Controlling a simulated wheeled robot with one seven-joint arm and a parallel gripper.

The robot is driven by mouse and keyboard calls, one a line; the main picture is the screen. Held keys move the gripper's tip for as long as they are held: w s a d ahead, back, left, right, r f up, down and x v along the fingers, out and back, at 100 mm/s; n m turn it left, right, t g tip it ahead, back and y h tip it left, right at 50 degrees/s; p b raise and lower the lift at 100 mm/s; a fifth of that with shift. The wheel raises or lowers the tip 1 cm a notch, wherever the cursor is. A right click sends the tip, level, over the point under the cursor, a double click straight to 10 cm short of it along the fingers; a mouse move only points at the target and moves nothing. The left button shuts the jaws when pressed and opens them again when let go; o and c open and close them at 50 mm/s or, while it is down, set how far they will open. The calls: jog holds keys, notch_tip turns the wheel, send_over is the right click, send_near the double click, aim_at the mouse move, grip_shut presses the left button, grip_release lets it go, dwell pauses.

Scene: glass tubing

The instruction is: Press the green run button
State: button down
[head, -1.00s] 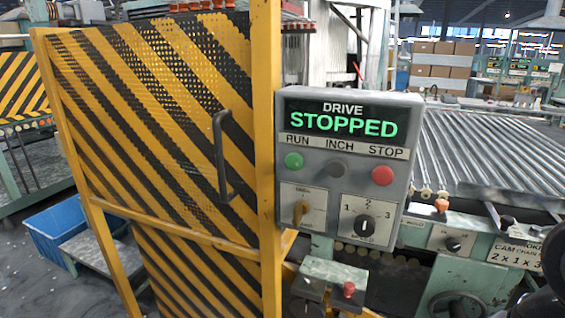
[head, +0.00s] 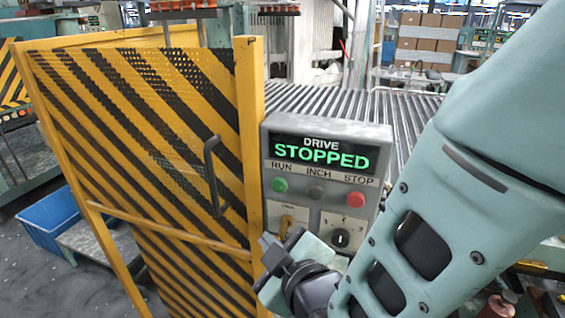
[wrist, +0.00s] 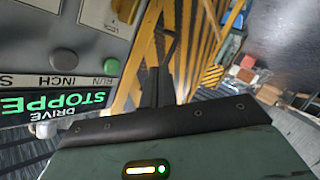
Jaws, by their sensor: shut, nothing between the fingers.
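The green RUN button (head: 280,185) is a round button at the left of the control panel's button row, and in the wrist view it shows upside down (wrist: 112,66). The grey control panel (head: 384,142) has a display reading DRIVE STOPPED. My gripper (head: 280,240) is shut and empty, in front of the panel's lower left, below the green button. In the wrist view my narrow shut fingers (wrist: 158,72) point past the panel's edge, to the right of the green button, apart from it in the picture.
A grey INCH button (head: 316,192) and a red STOP button (head: 356,199) share the row. A yellow selector (head: 285,226) and a black dial (head: 340,238) sit below. A yellow-black striped guard door (head: 150,150) with a dark handle (head: 213,175) stands left of the panel.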

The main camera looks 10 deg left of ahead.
aim_at(280, 184)
jog(key=r, duration=0.1)
jog(key=a+r+n+t+y, duration=0.1)
jog(key=s+r+n+t+p, duration=0.1)
jog(key=shift+a, duration=0.35)
jog(key=w, duration=0.8)
jog(key=shift+w+d, duration=0.3)
jog(key=shift+w, duration=0.1)
dwell(1.8)
jog(key=shift+w, duration=0.4)
